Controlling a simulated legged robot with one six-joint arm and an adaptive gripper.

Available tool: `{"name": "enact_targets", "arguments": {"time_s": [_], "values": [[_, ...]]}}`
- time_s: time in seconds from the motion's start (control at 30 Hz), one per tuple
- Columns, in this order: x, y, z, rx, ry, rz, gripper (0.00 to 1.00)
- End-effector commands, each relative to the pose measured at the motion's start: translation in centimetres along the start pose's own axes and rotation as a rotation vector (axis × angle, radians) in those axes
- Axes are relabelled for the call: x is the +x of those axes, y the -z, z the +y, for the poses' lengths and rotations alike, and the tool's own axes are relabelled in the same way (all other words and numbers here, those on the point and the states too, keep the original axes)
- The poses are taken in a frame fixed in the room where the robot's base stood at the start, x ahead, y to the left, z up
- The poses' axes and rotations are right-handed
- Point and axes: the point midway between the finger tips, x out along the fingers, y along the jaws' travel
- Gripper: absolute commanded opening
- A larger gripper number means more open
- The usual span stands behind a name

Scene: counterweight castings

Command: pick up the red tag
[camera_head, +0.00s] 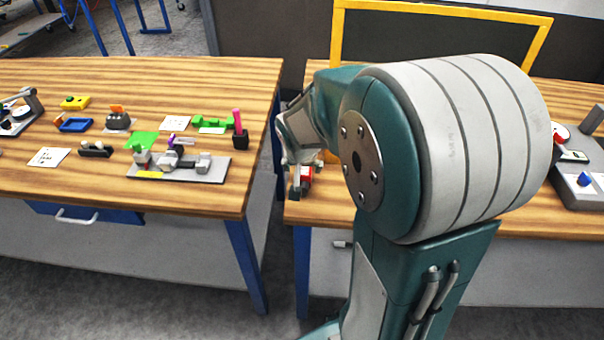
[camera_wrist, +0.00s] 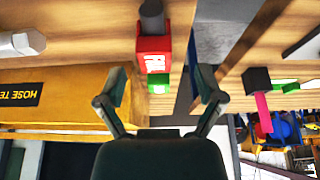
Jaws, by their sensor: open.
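A red tag with white lettering (camera_wrist: 153,48) shows in the wrist view, on the wooden table beside a dark cylinder (camera_wrist: 152,17). A small green piece (camera_wrist: 158,84) shows just below it in the picture. My gripper (camera_wrist: 160,76) is open and empty. Its two fingers are spread on either side of the line to the tag, and I cannot tell how far apart they are from it. In the head view a small red thing (camera_head: 305,174) shows at the right table's left end, partly hidden by my arm.
A yellow panel labelled HOSE TE (camera_wrist: 60,92) lies at left in the wrist view. A gap separates the right table from the left table (camera_head: 60,185), which holds several small parts and a pink stick in a black block (camera_head: 240,138). A grey device (camera_head: 583,190) stands far right.

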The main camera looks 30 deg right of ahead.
Motion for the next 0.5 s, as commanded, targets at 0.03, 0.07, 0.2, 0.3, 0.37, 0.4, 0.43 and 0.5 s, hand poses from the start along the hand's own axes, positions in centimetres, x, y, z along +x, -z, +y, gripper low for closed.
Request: {"name": "enact_targets", "arguments": {"time_s": [0.03, 0.07, 0.2, 0.3, 0.37, 0.4, 0.43, 0.5], "values": [[0.9, -0.1, -0.1, -0.001, -0.002, -0.005, 0.87], [1.3, 0.0, -0.1, -0.001, -0.002, -0.004, 0.87], [2.7, 0.1, 0.1, 0.002, 0.000, -0.002, 0.87], [2.9, 0.1, 0.1, 0.002, 0.000, -0.001, 0.87], [2.9, 0.1, 0.0, 0.001, 0.000, 0.001, 0.87], [2.9, 0.1, -0.1, 0.000, -0.001, 0.001, 0.87], [2.8, 0.1, -0.1, 0.000, -0.001, 0.001, 0.87], [2.8, 0.1, -0.1, 0.000, -0.001, 0.001, 0.73]]}}
